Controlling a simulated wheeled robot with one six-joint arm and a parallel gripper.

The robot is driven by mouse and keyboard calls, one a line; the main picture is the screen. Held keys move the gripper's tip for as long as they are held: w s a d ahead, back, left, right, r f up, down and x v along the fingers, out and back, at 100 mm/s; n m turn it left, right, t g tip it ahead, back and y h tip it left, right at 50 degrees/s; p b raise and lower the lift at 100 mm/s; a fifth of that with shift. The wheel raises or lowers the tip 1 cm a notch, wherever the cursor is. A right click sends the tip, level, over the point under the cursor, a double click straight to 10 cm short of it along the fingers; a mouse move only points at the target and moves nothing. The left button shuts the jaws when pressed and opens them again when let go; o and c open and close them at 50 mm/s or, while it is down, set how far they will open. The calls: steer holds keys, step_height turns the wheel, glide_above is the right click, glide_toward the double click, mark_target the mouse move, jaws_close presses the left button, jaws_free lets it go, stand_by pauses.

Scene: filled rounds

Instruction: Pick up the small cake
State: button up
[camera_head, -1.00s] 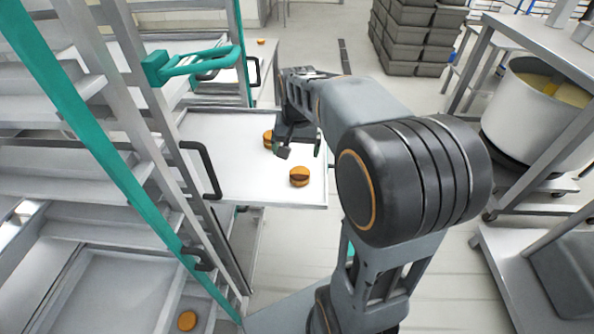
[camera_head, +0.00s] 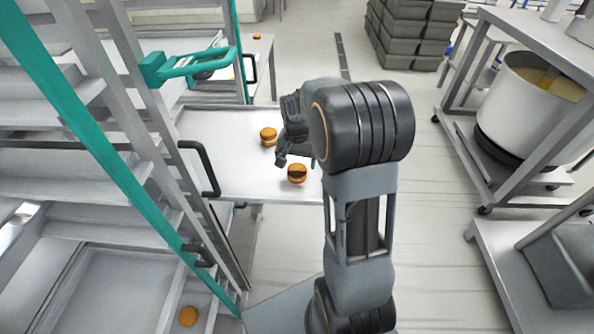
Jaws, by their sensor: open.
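Two small brown sandwich-like cakes sit apart on the flat tray (camera_head: 225,178). The back cake (camera_head: 268,137) is left of my gripper. The front cake (camera_head: 297,173) is closer to the camera and has a dark filling. My gripper (camera_head: 297,161) is open, with its fingers pointing down just behind the front cake in the picture. The left finger shows clearly, while the right finger is mostly hidden by my arm. I cannot tell how high the fingers are above the tray. No cake is visibly held.
A metal rack with a teal post (camera_head: 112,130) stands at left, its black handle (camera_head: 202,168) beside the tray. A large pot (camera_head: 520,110) stands at right. Grey crates (camera_head: 408,35) are stacked behind.

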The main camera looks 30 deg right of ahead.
mark_target(297, 169)
steer(key=shift+s+f+p, duration=0.1)
steer(key=shift+f+p, duration=0.2)
steer(key=shift+f, duration=1.95)
steer(key=shift+c, duration=0.2)
steer(key=c, duration=0.7)
